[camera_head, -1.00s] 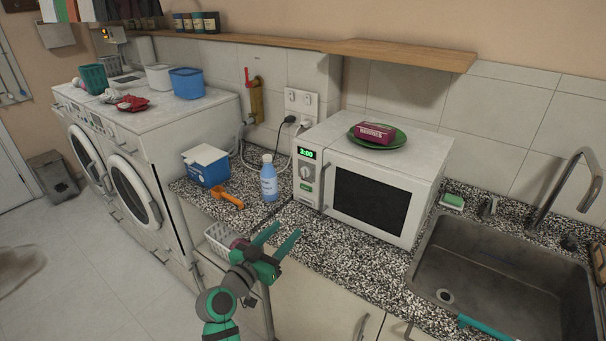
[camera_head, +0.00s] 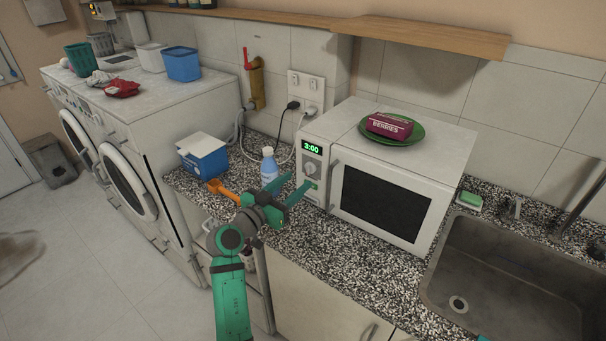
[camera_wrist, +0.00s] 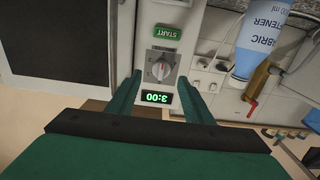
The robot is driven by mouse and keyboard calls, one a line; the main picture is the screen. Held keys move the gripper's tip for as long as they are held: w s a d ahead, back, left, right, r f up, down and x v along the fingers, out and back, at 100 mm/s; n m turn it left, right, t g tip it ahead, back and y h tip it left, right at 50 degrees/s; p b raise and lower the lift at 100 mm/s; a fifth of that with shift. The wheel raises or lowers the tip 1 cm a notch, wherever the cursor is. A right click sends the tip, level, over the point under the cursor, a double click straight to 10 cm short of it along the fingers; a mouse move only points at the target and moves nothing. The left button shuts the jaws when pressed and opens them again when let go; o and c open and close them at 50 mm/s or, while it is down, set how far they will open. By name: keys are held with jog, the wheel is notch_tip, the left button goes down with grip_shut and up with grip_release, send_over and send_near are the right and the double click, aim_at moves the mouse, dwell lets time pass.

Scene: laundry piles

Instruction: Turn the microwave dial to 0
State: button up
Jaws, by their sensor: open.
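The white microwave (camera_head: 350,142) stands on the speckled counter, its display (camera_head: 312,147) reading 3:00 in green. The round dial (camera_head: 310,169) is below the display on the front panel. In the wrist view, upside down, the dial (camera_wrist: 161,71) appears between the two green fingers, with the green START button (camera_wrist: 167,32) beyond it and the lit display (camera_wrist: 157,97) nearer my palm. My gripper (camera_head: 301,182) is open and empty in front of the panel. It also shows in the wrist view (camera_wrist: 160,80). I cannot tell whether a finger touches the panel.
A blue fabric softener bottle (camera_head: 270,172) stands left of the microwave, near my gripper. A blue box (camera_head: 205,162) and an orange scoop (camera_head: 222,188) are farther left. A green plate (camera_head: 402,133) with a berries pack (camera_head: 389,126) lies on top. The sink (camera_head: 500,270) is at right.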

aim_at(307, 171)
jog(key=shift+x, duration=2.65)
jog(key=shift+w+a, duration=0.1)
jog(key=shift+c, duration=0.3)
jog(key=c, duration=1)
